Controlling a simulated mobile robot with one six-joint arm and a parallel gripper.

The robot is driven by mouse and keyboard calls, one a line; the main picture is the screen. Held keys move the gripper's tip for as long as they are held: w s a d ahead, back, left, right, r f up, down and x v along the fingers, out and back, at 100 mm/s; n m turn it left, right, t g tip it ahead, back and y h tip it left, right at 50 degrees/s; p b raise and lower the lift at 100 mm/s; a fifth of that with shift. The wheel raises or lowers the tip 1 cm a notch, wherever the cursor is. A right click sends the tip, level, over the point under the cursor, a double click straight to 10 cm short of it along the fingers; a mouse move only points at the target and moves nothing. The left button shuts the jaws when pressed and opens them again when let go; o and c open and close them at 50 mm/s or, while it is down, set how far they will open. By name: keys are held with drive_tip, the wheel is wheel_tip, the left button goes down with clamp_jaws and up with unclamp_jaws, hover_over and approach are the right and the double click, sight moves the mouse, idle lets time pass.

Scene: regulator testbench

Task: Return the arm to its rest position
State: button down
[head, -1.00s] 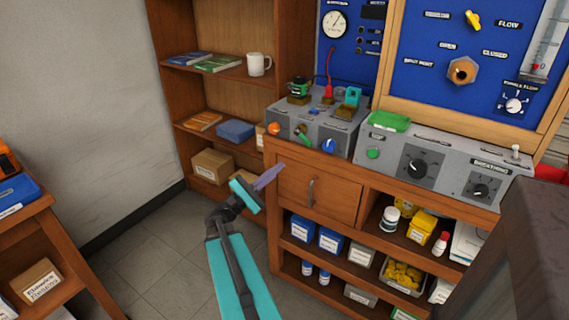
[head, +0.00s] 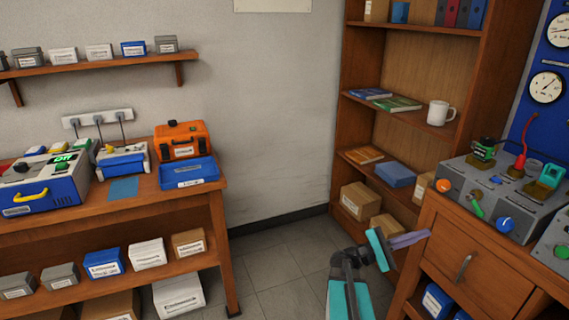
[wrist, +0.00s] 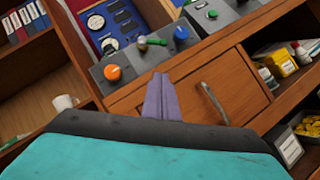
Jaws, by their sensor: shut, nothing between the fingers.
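My gripper (head: 410,239) is at the lower right of the head view, on my teal and dark grey arm. Its purple fingers are together and hold nothing. In the head view it appears in front of the left end of the wooden bench (head: 480,262). In the wrist view the shut fingers (wrist: 158,98) point towards the bench's wooden drawer front (wrist: 195,88), below the grey control box (wrist: 145,55). I cannot tell the exact gap, but no contact shows.
A side table (head: 125,205) with a blue tray (head: 188,172) and an orange case (head: 182,140) stands left. A bookshelf (head: 350,70) with a white mug (head: 438,113) is behind. Tiled floor (head: 275,265) between them is free.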

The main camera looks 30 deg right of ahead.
drive_tip(key=w+a+f+n+t+h+p, duration=0.1)
drive_tip(key=w+a+f+n+t+p, duration=0.3)
drive_tip(key=w+a, duration=0.4)
drive_tip(key=a+f+n+t+y+p, duration=0.1)
drive_tip(key=a+f+t+y, duration=0.1)
drive_tip(key=a+f, duration=0.35)
drive_tip(key=a+f+t+y+p, duration=0.1)
drive_tip(key=a+f+y, duration=0.15)
drive_tip(key=f, duration=0.55)
drive_tip(key=s+a+f+m+g+y+p, duration=0.1)
drive_tip(key=s+a+f+y, duration=0.4)
drive_tip(key=a+f, duration=0.5)
drive_tip(key=s+a+f+m+y+p, duration=0.1)
drive_tip(key=s+a+f+y, duration=0.3)
drive_tip(key=s+a+f, duration=0.4)
drive_tip(key=a+f+m+y, duration=0.3)
drive_tip(key=a+y, duration=0.1)
drive_tip(key=a, duration=0.4)
drive_tip(key=s+a+f+m+y, duration=0.1)
drive_tip(key=a+f+m+y, duration=0.2)
drive_tip(key=a, duration=0.6)
drive_tip(key=shift+s+a+f+y, duration=0.15)
drive_tip(key=shift+s+f+y, duration=0.2)
drive_tip(key=shift+f, duration=0.1)
